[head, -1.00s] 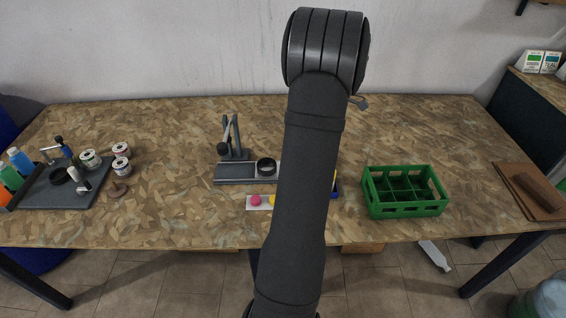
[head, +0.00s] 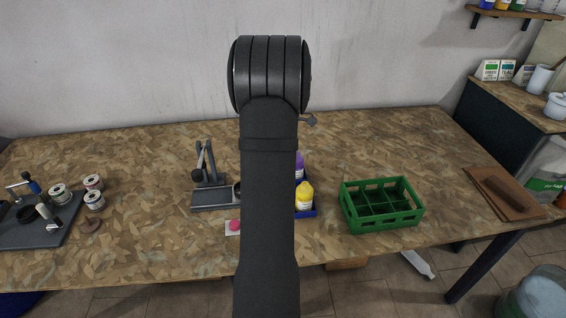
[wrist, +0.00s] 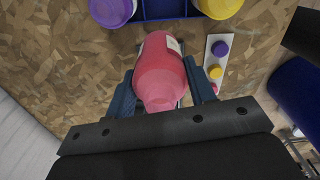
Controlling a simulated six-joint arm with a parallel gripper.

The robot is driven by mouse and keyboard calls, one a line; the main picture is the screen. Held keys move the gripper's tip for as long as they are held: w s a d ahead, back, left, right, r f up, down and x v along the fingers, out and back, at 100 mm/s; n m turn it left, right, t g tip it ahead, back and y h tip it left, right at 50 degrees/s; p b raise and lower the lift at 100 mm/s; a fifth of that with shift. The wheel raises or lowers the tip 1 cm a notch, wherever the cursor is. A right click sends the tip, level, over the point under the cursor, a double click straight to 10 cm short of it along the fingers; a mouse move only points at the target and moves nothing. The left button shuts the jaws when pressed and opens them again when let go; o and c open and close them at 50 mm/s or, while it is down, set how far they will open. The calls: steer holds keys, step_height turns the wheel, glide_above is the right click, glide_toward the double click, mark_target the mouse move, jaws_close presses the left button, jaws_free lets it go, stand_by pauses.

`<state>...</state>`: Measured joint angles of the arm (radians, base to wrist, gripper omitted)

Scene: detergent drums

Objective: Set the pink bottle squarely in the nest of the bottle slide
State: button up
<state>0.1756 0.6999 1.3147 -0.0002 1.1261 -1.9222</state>
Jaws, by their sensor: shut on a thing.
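The pink bottle (wrist: 160,65) is in the wrist view, between the two fingers of my gripper (wrist: 160,88), which is shut on it. Its narrower end points toward the palm, and part of a pale label shows. I cannot tell whether its base touches the table. In the head view my arm hides both bottle and gripper. The grey bottle slide (head: 211,199) stands on the table left of my arm, with an upright lever frame at its back. Its dark round nest (head: 237,188) is mostly hidden behind my arm.
A blue crate (head: 312,212) holds a yellow bottle (head: 304,197) and a purple bottle (head: 299,167). A white strip with coloured dots (wrist: 214,64) lies near the pink bottle. A green crate (head: 382,221) stands to the right. A tool tray (head: 45,234) is at far left.

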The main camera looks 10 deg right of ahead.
steer(key=a+f+n, duration=0.2)
steer(key=a, duration=0.4)
steer(key=a+f+n, duration=0.2)
steer(key=a, duration=0.5)
steer(key=shift+w+a+f, duration=0.15)
steer(key=shift+w+f, duration=0.05)
steer(key=shift+f, duration=0.05)
steer(key=shift+f, duration=0.9)
stand_by(1.3)
steer(key=shift+f, duration=0.9)
steer(key=o, duration=1.6)
steer(key=shift+r, duration=3.75)
